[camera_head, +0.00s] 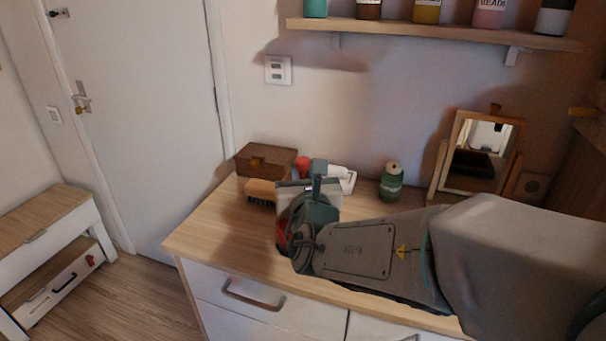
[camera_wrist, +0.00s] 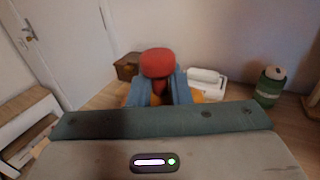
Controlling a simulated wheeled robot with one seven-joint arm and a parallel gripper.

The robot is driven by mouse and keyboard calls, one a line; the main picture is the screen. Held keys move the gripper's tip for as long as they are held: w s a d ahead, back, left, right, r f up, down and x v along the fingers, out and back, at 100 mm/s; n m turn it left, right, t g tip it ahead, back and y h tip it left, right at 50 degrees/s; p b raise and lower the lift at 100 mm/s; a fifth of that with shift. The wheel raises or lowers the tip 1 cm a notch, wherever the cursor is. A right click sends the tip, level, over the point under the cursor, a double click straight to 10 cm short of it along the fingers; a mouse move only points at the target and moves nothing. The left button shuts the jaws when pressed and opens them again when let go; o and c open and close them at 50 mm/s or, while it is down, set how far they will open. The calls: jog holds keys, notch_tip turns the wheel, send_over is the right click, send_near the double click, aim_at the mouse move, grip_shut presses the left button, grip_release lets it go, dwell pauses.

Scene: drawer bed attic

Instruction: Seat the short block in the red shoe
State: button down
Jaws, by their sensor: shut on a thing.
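My gripper (camera_wrist: 160,92) shows in the wrist view with its two blue fingers close together around a red piece (camera_wrist: 158,62). The piece has a rounded top above the fingers and a darker red part between them. I cannot tell whether it is the short block. In the head view my gripper (camera_head: 318,178) is over the left part of the dresser top, partly hidden by my own arm. A red thing (camera_head: 282,236) shows at the left edge of my wrist, low near the dresser top; it may be the red shoe, but most of it is hidden.
A brown wooden box (camera_head: 265,160), a brush (camera_head: 261,189) and a white object (camera_head: 346,178) are close around the gripper. A green jar (camera_head: 391,182) and a tilting mirror (camera_head: 482,150) stand to the right. The dresser top (camera_head: 215,225) is clear at the front left.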

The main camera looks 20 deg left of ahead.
jog(key=shift+f+b, duration=2.45)
jog(key=shift+f, duration=0.1)
jog(key=shift+b, duration=0.9)
jog(key=shift+f+b, duration=3.15)
jog(key=shift+b, duration=0.55)
jog(key=c, duration=1.3)
grip_release()
jog(key=shift+o, duration=0.2)
jog(key=p+v, duration=0.1)
jog(key=v, duration=1.2)
jog(key=shift+s, duration=0.35)
